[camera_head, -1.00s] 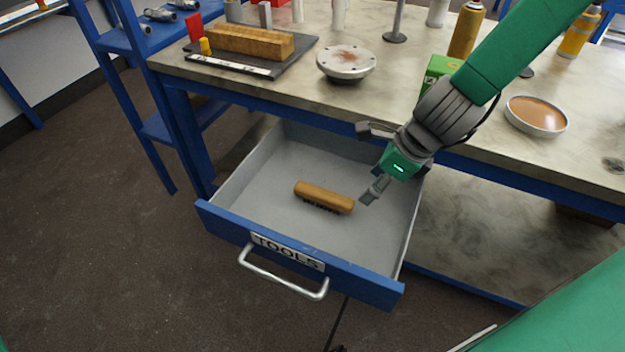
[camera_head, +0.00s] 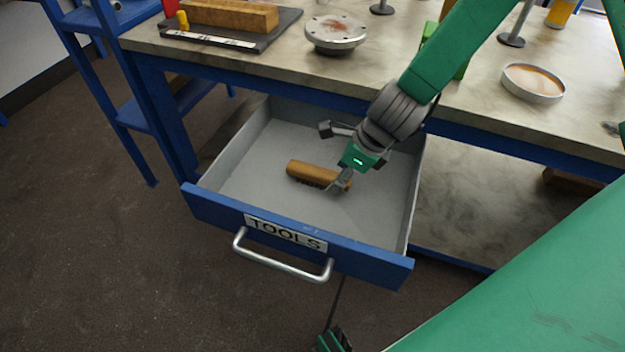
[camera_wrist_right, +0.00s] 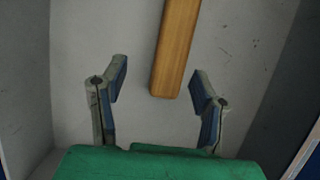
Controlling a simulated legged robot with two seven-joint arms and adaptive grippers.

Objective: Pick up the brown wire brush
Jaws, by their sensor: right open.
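The brown wire brush (camera_head: 312,173) lies on the floor of the open drawer, wooden back up, with its dark bristles toward the drawer's front. My right gripper (camera_head: 332,156) is open above the brush's right end, and one finger covers part of that end. In the right wrist view the brush's wooden back (camera_wrist_right: 176,45) runs up out of the picture. Its near end shows between the two spread fingers of the right gripper (camera_wrist_right: 159,82), closer to the right finger. I see no grip on it. My left gripper is not in view.
The drawer (camera_head: 300,238) has a blue front marked TOOLS, a metal handle (camera_head: 280,262) and grey side walls around the gripper. The workbench top (camera_head: 420,75) stands above and behind it, carrying a flanged disc (camera_head: 336,33) and a round dish (camera_head: 533,82). Bare drawer floor surrounds the brush.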

